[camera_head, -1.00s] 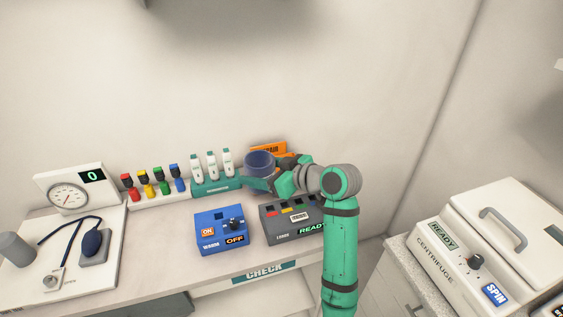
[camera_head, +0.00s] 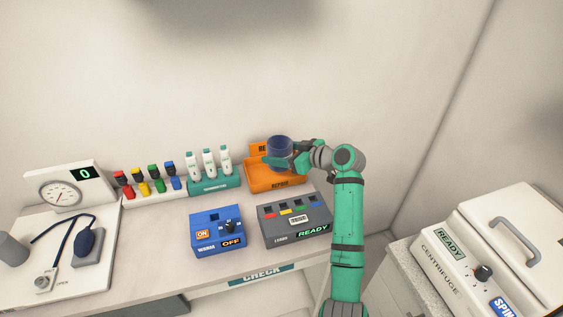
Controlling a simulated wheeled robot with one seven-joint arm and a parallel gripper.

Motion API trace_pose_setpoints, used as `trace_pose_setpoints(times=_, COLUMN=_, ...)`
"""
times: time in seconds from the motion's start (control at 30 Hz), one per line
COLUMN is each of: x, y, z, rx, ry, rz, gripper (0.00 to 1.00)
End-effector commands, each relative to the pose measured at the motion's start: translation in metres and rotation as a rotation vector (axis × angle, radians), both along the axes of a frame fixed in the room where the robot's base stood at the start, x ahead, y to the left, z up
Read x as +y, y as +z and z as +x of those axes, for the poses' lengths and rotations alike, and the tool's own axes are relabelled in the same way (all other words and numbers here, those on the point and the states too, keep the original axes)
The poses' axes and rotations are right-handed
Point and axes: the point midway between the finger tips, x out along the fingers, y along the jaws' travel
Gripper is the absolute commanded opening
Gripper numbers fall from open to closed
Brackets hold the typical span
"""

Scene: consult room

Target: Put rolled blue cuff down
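The rolled blue cuff (camera_head: 279,147) is a dark blue cylinder seen at the back of the counter. My gripper (camera_head: 280,160) is around it, with a teal finger visible in front of its lower part. The cuff is upright and over the orange repair tray (camera_head: 275,186). I cannot tell whether its bottom touches the tray floor. The far finger is mostly hidden behind the cuff.
A teal rack (camera_head: 214,185) with white devices stands left of the tray. A grey box marked READY (camera_head: 294,222) and a blue box (camera_head: 217,230) sit in front. Colored-top bottles (camera_head: 150,182) and a gauge (camera_head: 65,189) are further left. A centrifuge (camera_head: 470,255) stands right.

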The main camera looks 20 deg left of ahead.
Motion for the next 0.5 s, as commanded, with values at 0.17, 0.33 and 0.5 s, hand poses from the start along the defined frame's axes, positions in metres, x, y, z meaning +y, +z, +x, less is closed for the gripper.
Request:
trace_pose_setpoints(times=0.17, x=-0.001, y=-0.017, z=0.015, rx=0.001, ry=0.0, rz=0.0, gripper=0.37)
trace_pose_setpoints(times=0.33, x=-0.001, y=-0.024, z=0.02, rx=-0.001, ry=-0.001, rz=0.001, gripper=0.37)
trace_pose_setpoints(times=0.5, x=-0.002, y=-0.045, z=0.022, rx=0.002, ry=-0.001, rz=0.0, gripper=0.37)
